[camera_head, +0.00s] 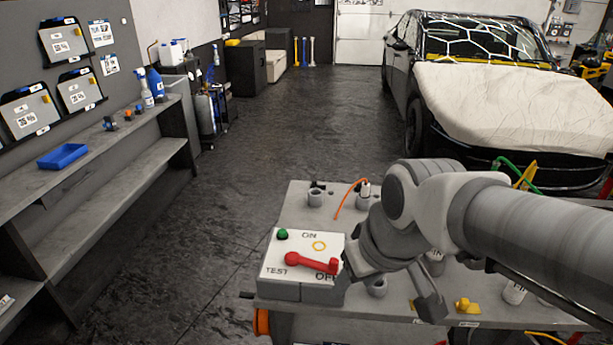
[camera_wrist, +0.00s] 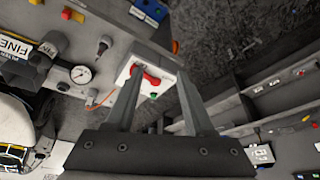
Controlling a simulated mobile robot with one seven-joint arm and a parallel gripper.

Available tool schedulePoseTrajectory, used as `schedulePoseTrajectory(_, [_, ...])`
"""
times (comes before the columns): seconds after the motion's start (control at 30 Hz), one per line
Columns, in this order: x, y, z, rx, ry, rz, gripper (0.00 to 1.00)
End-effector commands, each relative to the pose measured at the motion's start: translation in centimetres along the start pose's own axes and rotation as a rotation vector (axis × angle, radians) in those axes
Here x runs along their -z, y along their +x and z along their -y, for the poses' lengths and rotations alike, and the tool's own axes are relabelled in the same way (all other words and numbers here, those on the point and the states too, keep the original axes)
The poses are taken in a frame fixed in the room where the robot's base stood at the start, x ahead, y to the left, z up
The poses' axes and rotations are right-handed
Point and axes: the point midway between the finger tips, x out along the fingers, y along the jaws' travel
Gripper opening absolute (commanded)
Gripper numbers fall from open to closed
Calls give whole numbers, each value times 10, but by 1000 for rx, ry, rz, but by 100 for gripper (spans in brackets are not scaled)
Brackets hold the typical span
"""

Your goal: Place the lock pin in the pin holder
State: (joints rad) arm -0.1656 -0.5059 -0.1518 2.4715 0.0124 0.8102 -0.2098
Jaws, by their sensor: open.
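My gripper (camera_head: 392,292) is open and empty above the front of the grey workbench (camera_head: 293,205). In the wrist view its two fingers (camera_wrist: 160,76) stand apart, with the white switch box between and beyond them. A small pale fitting (camera_head: 365,188) with an orange cord stands in a grey cup at the back of the bench; it may be the lock pin, but I cannot tell for sure. I cannot tell which cup is the pin holder.
The switch box (camera_head: 285,256) has a red lever (camera_head: 312,262) pointing toward OFF and a green button (camera_head: 282,234). A yellow part (camera_head: 467,306) lies at the bench's front right. A covered car (camera_head: 505,105) stands behind. The floor at left is clear.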

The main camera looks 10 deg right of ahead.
Motion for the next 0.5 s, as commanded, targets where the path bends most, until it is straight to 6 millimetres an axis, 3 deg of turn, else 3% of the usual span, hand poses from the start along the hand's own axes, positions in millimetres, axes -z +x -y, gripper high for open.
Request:
schedulePoseTrajectory(0.1, [-8,-28,-2,-47,96,-67,54])
schedulePoseTrajectory(0.2, [-15,-42,-1,-77,153,-99,54])
schedulePoseTrajectory(0.5, [-21,-51,0,-104,203,-122,54])
